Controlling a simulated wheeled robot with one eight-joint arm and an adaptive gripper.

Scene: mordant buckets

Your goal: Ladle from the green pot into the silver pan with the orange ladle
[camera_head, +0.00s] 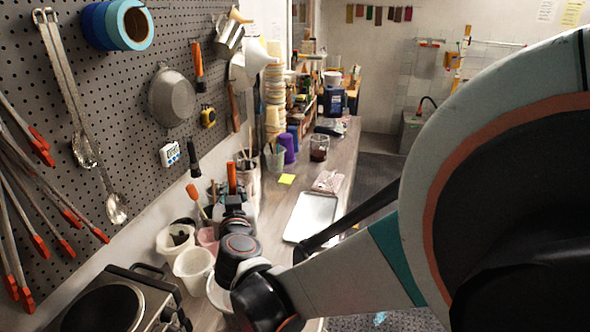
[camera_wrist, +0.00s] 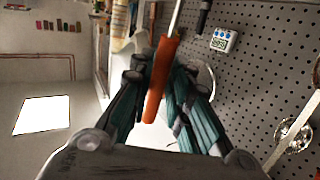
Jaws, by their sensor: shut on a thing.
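My gripper (camera_wrist: 160,85) is shut on the orange handle of the ladle (camera_wrist: 158,90) in the wrist view. The ladle's pale metal shaft runs up out of that view, so its bowl is not seen. In the head view, my gripper (camera_head: 233,203) is near the pegboard, above the bench's left side, and the orange handle (camera_head: 231,178) stands upright above it. I cannot make out a green pot in either view. A grey, round, pan-like vessel (camera_head: 172,97) hangs on the pegboard; I cannot tell whether it is the silver pan.
A hot plate (camera_head: 110,307) is at the lower left. White buckets (camera_head: 194,268) stand behind it. A silver tray (camera_head: 313,215) lies on the bench. The pegboard (camera_head: 140,60) holds metal ladles (camera_head: 116,209), blue tape (camera_head: 125,25) and a timer (camera_head: 169,154). My arm hides the right side.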

